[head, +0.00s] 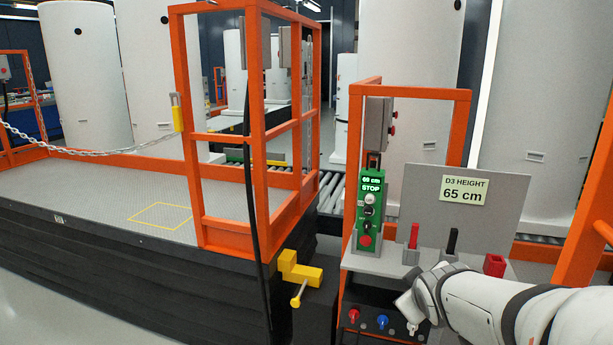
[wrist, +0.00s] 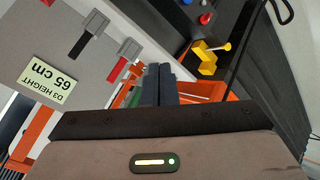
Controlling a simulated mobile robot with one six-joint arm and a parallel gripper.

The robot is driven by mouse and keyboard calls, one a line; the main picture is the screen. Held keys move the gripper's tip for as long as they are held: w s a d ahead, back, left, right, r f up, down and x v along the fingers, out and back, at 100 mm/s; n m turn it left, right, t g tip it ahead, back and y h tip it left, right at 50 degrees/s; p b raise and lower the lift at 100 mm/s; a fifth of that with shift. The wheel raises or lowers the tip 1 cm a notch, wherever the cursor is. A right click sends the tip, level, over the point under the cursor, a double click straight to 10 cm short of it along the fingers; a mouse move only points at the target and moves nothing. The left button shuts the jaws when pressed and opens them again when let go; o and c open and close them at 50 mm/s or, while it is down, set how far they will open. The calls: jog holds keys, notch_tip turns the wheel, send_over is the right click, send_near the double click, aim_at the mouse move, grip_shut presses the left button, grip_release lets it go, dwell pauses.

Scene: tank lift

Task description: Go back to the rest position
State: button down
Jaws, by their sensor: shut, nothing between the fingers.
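My arm reaches in from the lower right in the head view, with its end low in front of the control stand (head: 388,264). My gripper (wrist: 159,70) shows in the wrist view as two dark fingers pressed together, with nothing between them. The green control box (head: 369,208) stands upright on the stand; its display seems to read 69 cm and STOP. A sign (head: 464,190) behind it reads D3 HEIGHT 65 cm and also shows upside down in the wrist view (wrist: 47,82). My gripper appears apart from the levers.
Red (head: 413,237) and black (head: 452,241) levers stand on the control stand, with a red holder (head: 495,265) to their right. Red (head: 353,316) and blue (head: 382,321) knobs are below. A yellow latch (head: 298,271) projects from the lift platform (head: 90,195). An orange frame post is at right.

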jog(key=s+a+r+m+g+y+p, duration=0.1)
jog(key=s+a+r+m+g+p, duration=0.1)
jog(key=s, duration=0.6)
jog(key=s+a+r+m+g+y+p, duration=0.1)
jog(key=s+a+m+g+p, duration=0.3)
jog(key=s, duration=0.4)
jog(key=shift+s+a+r+m+g+p, duration=0.25)
jog(key=shift+a+r+m+g+p, duration=0.15)
jog(key=shift+g, duration=0.2)
